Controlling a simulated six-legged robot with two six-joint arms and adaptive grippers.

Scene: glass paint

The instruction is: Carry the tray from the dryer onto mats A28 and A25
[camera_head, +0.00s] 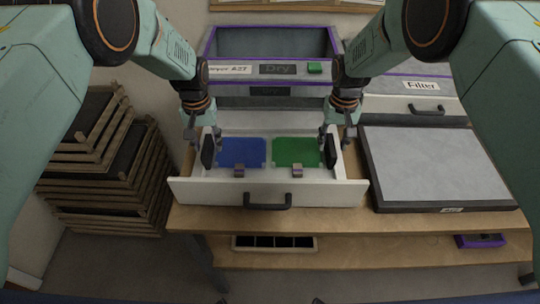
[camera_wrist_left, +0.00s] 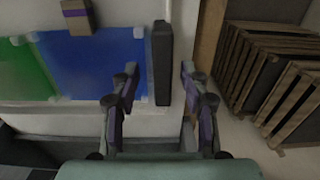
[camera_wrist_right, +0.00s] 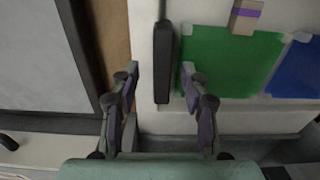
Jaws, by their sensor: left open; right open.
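A white drawer tray (camera_head: 230,192) extends forward below the dryer (camera_head: 262,70), with a black handle at its front. In it lie a blue panel (camera_head: 241,152) and a green panel (camera_head: 295,152). Black upright grips stand at the left side (camera_head: 208,150) and right side (camera_head: 330,150). My open left gripper (camera_head: 200,142) is at the left grip; in the left wrist view that grip (camera_wrist_left: 162,60) lies between its fingers. My open right gripper (camera_head: 338,142) is likewise at the right grip, seen between its fingers in the right wrist view (camera_wrist_right: 163,60). Contact cannot be told.
A large grey mat (camera_head: 440,165) with a black border lies on the wooden table at right; its label is too small to read. A "Filter" drawer (camera_head: 412,105) stands behind it. Stacked wooden frames (camera_head: 105,160) stand at left. A lower shelf holds a compartment box (camera_head: 274,243).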

